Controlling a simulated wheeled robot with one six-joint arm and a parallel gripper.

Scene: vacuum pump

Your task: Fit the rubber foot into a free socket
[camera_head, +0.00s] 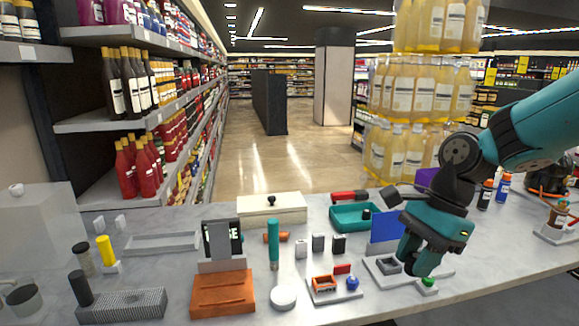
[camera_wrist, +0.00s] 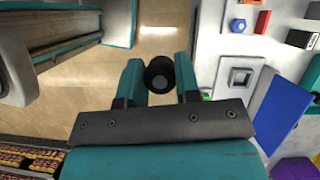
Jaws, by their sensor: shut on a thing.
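My gripper (camera_head: 418,262) is low over the right part of a pale grey plate (camera_head: 372,271) on the counter. In the wrist view my gripper (camera_wrist: 160,82) is shut on the rubber foot (camera_wrist: 160,75), a short black round piece with a grey disc at its end. A square grey socket (camera_head: 388,266) stands on the plate, left of my gripper.
A green-topped part (camera_head: 427,285) is close below my gripper. A blue panel (camera_head: 384,232) stands behind the plate. A small tray with an orange block (camera_head: 325,284) and a blue knob (camera_head: 352,283) is to the left. Floor shows behind the foot in the wrist view.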

